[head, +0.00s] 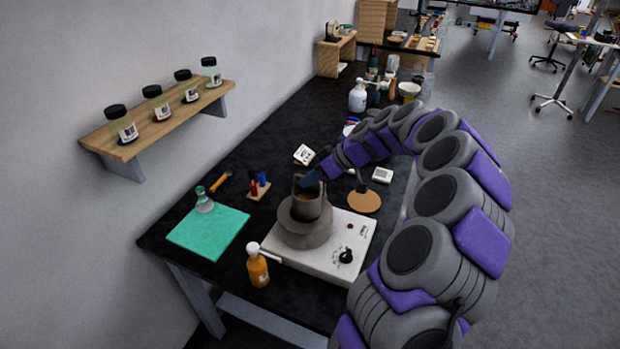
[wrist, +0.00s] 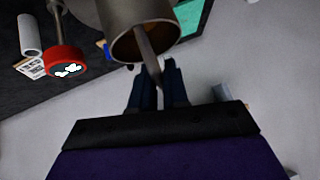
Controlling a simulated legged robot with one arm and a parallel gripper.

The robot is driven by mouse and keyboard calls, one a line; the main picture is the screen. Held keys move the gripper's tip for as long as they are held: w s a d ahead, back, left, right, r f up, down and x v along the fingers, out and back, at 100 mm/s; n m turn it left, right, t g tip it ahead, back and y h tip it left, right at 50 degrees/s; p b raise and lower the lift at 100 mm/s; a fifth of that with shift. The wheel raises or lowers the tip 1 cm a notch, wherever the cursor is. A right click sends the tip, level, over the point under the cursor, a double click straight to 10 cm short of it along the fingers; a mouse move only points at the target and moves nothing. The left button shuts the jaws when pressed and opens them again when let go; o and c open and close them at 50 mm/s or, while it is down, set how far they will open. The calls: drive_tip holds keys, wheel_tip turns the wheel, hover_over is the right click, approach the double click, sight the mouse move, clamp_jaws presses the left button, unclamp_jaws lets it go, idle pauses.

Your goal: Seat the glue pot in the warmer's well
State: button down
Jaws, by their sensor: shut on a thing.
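The glue pot (head: 307,203) is a dark grey metal cup with brown inside, roughly upright in the head view. It is at the round grey well (head: 302,234) on top of the white warmer (head: 327,262); I cannot tell whether it is fully down in the well or a little above it. My gripper (head: 311,181) reaches the pot from the upper right. In the wrist view my gripper (wrist: 157,88) is shut on the pot's flat handle (wrist: 148,58), with the pot body (wrist: 140,22) just beyond the fingertips. The well is hidden there.
An amber bottle (head: 257,266) stands left of the warmer, and a green mat (head: 208,231) with a small glass bottle lies beyond it. A cork disc (head: 364,201) is right of the pot. A wall shelf (head: 160,124) holds several jars.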

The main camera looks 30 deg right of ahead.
sight(309, 198)
drive_tip(key=shift+f, duration=0.25)
drive_tip(key=shift+r+b, duration=0.35)
idle(0.4)
drive_tip(key=shift+a+b, duration=0.35)
drive_tip(key=shift+b, duration=0.65)
idle(1.4)
drive_tip(key=shift+f+b, duration=1.45)
drive_tip(key=shift+f, duration=2.15)
drive_tip(key=c, duration=1.1)
unclamp_jaws()
drive_tip(key=shift+o, duration=0.2)
